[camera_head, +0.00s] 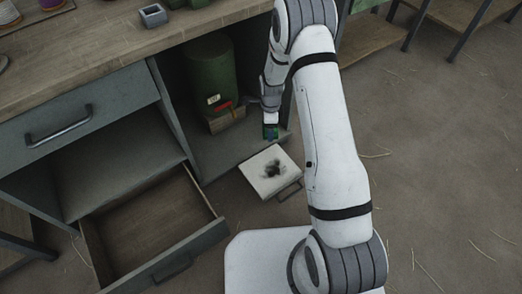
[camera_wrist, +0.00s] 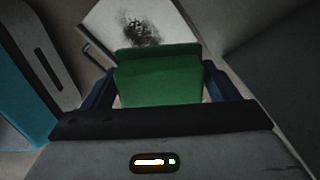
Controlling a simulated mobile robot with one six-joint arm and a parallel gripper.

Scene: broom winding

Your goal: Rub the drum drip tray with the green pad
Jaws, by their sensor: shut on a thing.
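The green pad (camera_wrist: 158,80) is between the blue fingers of my gripper (camera_wrist: 160,86) in the wrist view, and the gripper is shut on it. In the head view my gripper (camera_head: 270,131) is low in front of the open cabinet bay. The drum drip tray (camera_head: 257,184) is a pale square tray with a dark smudge and a handle, just below my gripper in the picture. I cannot tell any contact; the pad looks apart from the smudge.
A green drum (camera_head: 208,76) with a red tap stands on a block inside the cabinet bay. An empty drawer (camera_head: 150,232) is pulled out at the lower left. A small grey box (camera_head: 153,15) sits on the wooden worktop (camera_head: 110,45). The floor at right is mostly clear, with straw.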

